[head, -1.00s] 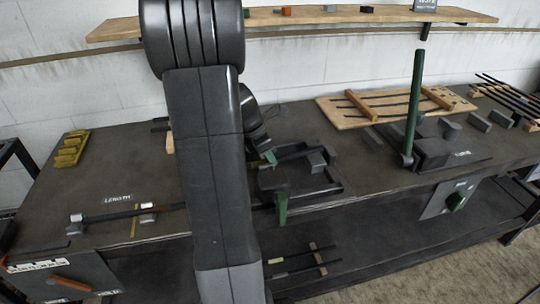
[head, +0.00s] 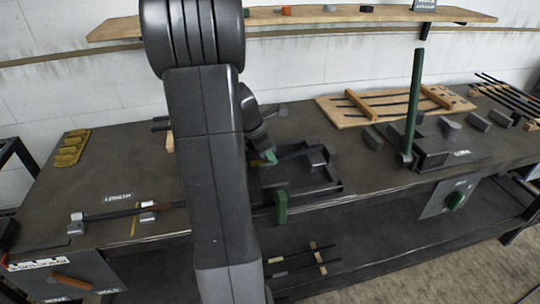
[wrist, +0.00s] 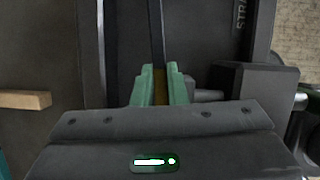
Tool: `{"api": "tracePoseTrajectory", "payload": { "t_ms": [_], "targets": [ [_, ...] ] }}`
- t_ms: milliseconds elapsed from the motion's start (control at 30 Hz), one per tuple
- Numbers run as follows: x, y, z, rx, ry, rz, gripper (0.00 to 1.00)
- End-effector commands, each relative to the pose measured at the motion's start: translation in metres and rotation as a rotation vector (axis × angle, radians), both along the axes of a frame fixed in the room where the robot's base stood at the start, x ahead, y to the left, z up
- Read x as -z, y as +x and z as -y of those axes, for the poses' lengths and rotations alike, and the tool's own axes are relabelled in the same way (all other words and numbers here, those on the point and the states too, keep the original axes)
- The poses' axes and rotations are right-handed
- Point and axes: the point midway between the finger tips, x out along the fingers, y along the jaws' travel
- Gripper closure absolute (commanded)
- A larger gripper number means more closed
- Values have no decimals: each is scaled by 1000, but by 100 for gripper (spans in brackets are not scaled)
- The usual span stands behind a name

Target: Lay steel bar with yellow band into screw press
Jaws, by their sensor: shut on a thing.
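My gripper (wrist: 154,88) is shut on the steel bar with the yellow band. The yellow band (wrist: 160,86) shows between the green fingers in the wrist view, and the dark bar (wrist: 158,35) runs on away from them. In the head view my gripper (head: 268,157) is partly behind my arm, and the bar (head: 298,152) reaches right over a dark frame. This frame, which looks like the screw press (head: 318,190), has a grey block and a green handle (head: 281,206) at its front. I cannot tell whether the bar touches it.
A green upright lever (head: 414,100) with dark blocks stands to the right. A wooden rack (head: 350,118) with bars lies behind. Another dark bar (head: 110,214) rests on grey supports at the left.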

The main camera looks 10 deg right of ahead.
Motion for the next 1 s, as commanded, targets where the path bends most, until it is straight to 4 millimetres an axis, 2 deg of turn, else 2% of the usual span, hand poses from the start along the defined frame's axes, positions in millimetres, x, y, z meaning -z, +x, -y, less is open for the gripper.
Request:
{"api": "tracePoseTrajectory", "payload": {
  "t_ms": [33, 300, 733, 767, 867, 900, 1000],
  "targets": [
    [6, 1, -1, -1, 4, -1, 100],
    [12, -1, -1, 1, 6, -7, 100],
    [16, -3, -2, 3, 9, -10, 100],
    [17, -3, -2, 3, 9, -10, 86],
    [17, -3, -2, 3, 9, -10, 66],
    [17, -3, -2, 3, 9, -10, 62],
    [17, -3, -1, 5, 9, -11, 62]
  ]
}}
